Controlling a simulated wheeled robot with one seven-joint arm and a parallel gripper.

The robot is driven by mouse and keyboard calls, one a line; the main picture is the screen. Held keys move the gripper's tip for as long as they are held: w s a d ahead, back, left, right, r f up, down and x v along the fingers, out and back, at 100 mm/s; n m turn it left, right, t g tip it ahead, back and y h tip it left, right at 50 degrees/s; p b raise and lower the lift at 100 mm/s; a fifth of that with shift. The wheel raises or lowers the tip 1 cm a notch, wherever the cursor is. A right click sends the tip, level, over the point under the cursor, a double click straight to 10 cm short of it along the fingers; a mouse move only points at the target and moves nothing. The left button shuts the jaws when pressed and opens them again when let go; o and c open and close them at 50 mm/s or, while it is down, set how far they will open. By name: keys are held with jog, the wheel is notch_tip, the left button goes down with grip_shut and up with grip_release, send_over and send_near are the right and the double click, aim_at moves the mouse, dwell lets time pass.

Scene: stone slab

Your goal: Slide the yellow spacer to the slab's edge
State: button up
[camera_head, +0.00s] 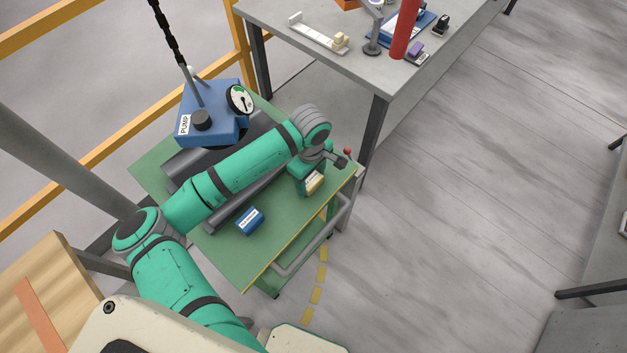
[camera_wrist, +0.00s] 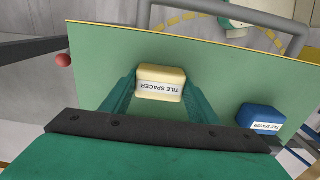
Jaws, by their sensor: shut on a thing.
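The yellow spacer (camera_wrist: 161,76), a pale yellow block with a white "TILE SPACER" label, sits between the fingers of my gripper (camera_wrist: 160,88) in the wrist view. My gripper is shut on it. In the head view the spacer (camera_head: 315,182) shows partly behind my gripper (camera_head: 311,186), near the right end of the green slab (camera_head: 225,249). A strip of bare green separates the spacer from the slab's yellow-lined edge in the wrist view. A blue spacer (camera_head: 250,221) with a similar label lies apart from it; it also shows in the wrist view (camera_wrist: 261,117).
A blue pump box (camera_head: 207,112) with a gauge and dark grey bars (camera_head: 240,200) occupy the slab's back. A grey rail (camera_head: 313,247) runs outside its front edge. A red-knobbed lever (camera_head: 346,153) stands at the right corner. A grey table (camera_head: 362,72) stands beyond.

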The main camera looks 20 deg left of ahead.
jog(key=shift+w+a, duration=0.4)
jog(key=shift+a, duration=0.85)
jog(key=shift+w+a, duration=0.2)
jog(key=shift+a, duration=0.35)
jog(key=shift+w+a, duration=0.15)
jog(key=shift+a, duration=0.35)
jog(key=o, duration=1.1)
jog(key=shift+w, duration=0.1)
jog(key=shift+o, duration=0.2)
